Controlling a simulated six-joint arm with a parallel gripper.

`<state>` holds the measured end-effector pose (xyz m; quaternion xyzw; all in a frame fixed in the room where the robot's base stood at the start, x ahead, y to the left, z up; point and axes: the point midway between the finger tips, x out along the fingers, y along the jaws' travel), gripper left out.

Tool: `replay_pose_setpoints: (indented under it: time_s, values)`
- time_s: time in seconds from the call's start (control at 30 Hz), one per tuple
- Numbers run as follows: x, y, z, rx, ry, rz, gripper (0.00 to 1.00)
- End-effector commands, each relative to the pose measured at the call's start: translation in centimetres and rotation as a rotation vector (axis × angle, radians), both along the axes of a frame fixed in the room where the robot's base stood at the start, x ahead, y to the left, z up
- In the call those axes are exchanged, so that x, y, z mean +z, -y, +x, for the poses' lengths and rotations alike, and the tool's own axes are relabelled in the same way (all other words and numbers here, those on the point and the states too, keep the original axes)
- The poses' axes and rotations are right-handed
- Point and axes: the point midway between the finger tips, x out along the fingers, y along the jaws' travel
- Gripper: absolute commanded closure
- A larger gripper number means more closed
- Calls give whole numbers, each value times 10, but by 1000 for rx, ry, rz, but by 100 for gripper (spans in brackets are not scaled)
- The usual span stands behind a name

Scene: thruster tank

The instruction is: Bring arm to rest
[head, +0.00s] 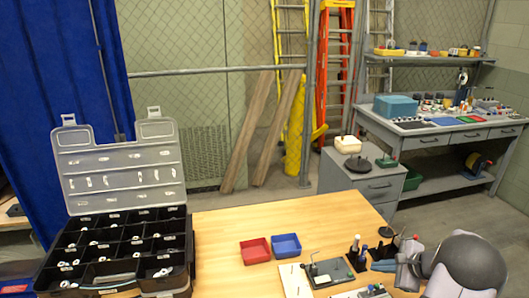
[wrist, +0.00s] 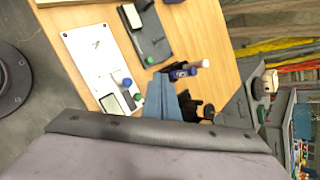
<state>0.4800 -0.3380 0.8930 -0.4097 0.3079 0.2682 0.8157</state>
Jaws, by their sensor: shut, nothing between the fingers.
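My arm (head: 465,262) shows at the lower right of the head view, folded low beside the wooden table's right edge. My gripper (wrist: 160,82) shows in the middle of the wrist view as blue-grey fingers beyond the dark wrist housing. Its fingers are together with nothing between them. It appears above the table's edge, near some small bottles (wrist: 184,72). Whether it touches anything below is unclear.
A red bin (head: 255,251) and a blue bin (head: 286,246) stand there. A black compartment case (head: 115,262) is open at left. A white board (wrist: 95,55) and a dark fixture (head: 330,273) lie near my arm.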

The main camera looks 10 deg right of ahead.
Motion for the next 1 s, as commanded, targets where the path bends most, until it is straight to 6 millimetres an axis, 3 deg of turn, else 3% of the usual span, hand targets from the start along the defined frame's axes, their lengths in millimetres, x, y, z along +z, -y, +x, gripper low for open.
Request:
replay_pose_setpoints:
  time_s: [0.13, 0.27, 0.4, 0.5, 0.6, 0.73, 0.83, 1.0]
  values:
    - [12, -69, 6, 221, -61, -76, 100]
    - [22, -151, -7, 514, -132, -187, 100]
    - [33, -239, -48, 902, -199, -349, 100]
    - [38, -285, -88, 1185, -231, -479, 100]
    - [41, -314, -126, 1438, -246, -604, 100]
    - [43, -331, -166, 1698, -249, -739, 100]
    - [43, -336, -185, 1830, -246, -813, 100]
    - [42, -338, -199, 1936, -242, -875, 100]
